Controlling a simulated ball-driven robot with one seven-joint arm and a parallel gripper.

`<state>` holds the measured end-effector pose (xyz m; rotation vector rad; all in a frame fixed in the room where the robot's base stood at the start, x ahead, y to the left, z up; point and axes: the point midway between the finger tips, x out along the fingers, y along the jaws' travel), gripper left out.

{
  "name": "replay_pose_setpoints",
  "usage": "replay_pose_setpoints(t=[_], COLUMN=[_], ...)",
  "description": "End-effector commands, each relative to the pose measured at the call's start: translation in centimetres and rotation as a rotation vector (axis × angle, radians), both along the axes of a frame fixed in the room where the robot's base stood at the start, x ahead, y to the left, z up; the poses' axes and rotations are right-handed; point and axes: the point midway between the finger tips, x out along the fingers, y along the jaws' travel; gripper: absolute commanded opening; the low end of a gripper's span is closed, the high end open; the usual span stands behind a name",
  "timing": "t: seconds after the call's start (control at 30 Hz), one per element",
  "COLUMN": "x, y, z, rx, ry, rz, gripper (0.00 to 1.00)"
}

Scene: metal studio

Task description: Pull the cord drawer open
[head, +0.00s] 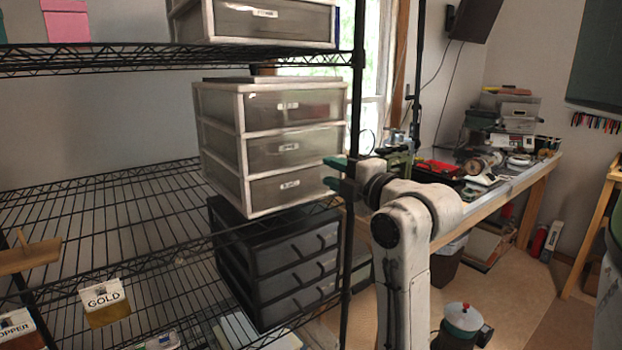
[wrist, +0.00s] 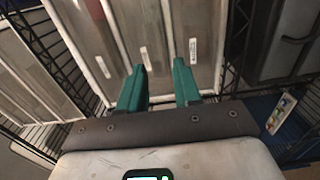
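A white-framed unit of three smoky drawers (head: 270,208) stands on the middle shelf in the head view, all its drawers appearing shut. Each drawer front carries a small white label; the lettering is too small to read, so I cannot tell which is the cord drawer. My gripper (head: 327,171) has green fingers and is in front of the right end of the middle and bottom drawers. In the wrist view my gripper (wrist: 159,65) is open, with an empty gap between its fingers. The drawer fronts (wrist: 163,30) with their labels lie beyond the fingertips, apparently apart from them.
A black drawer unit (head: 290,268) stands below, and another grey unit (head: 275,22) above. A black rack post (head: 347,255) rises close to my gripper. A workbench (head: 545,165) with tools is at the right.

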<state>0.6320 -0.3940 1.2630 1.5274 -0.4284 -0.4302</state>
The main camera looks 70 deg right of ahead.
Motion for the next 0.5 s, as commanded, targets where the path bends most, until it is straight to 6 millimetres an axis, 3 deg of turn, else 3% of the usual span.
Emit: replay_pose_setpoints(t=[0.3, 0.5], x=[4.6, 6.4], y=[-2.8, -3.9], z=[0.2, 0.2], rx=[0.003, 0.001], ry=[0.001, -0.001], rz=[-0.001, -0.001], gripper=[0.33, 0.33])
